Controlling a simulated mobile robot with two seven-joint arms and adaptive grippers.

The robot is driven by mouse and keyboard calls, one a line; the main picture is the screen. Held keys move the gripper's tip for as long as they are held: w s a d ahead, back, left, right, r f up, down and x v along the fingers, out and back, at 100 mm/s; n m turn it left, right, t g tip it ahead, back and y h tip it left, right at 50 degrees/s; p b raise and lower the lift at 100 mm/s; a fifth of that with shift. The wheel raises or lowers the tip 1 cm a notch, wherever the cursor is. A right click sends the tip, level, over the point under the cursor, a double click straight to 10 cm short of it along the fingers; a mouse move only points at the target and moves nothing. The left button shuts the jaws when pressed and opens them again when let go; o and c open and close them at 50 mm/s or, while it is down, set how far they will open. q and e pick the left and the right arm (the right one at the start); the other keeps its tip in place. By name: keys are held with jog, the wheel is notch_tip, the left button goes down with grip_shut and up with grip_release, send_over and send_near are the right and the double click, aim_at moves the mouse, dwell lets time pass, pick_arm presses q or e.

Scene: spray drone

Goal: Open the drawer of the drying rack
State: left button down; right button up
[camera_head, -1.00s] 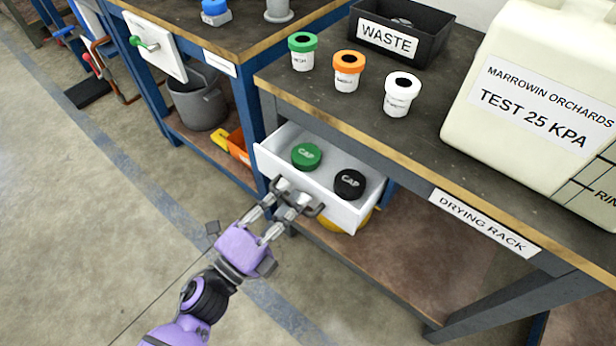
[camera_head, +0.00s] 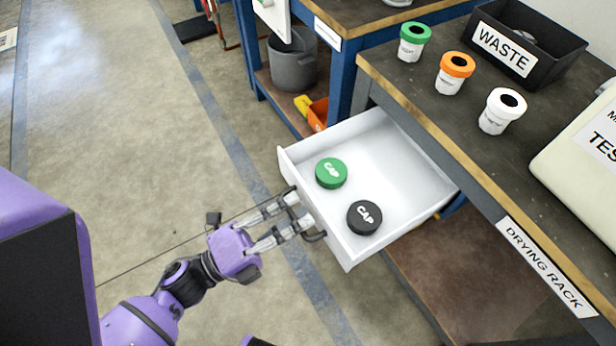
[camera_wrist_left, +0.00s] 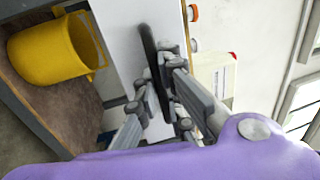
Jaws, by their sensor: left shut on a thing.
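The white drawer (camera_head: 405,200) of the drying rack (camera_head: 545,262) stands pulled well out from under the bench top. A green cap (camera_head: 331,173) and a black cap (camera_head: 364,217) lie in it near its front. My left gripper (camera_head: 298,212) is shut on the drawer's dark handle (camera_head: 318,237) at the front panel. In the left wrist view the handle (camera_wrist_left: 150,60) runs between the fingers (camera_wrist_left: 160,95), against the white drawer front (camera_wrist_left: 122,45). My right gripper is not in view.
On the bench top stand a green-lidded jar (camera_head: 413,42), an orange-lidded jar (camera_head: 455,73), a white jar (camera_head: 502,111), a black waste bin (camera_head: 530,45) and a large cream container (camera_head: 585,150). A yellow bucket (camera_wrist_left: 50,50) is under the drawer. Floor to the left is clear.

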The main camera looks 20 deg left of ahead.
pick_arm(q)
jog(key=c, duration=2.1)
grip_release()
jog(key=v, duration=1.2)
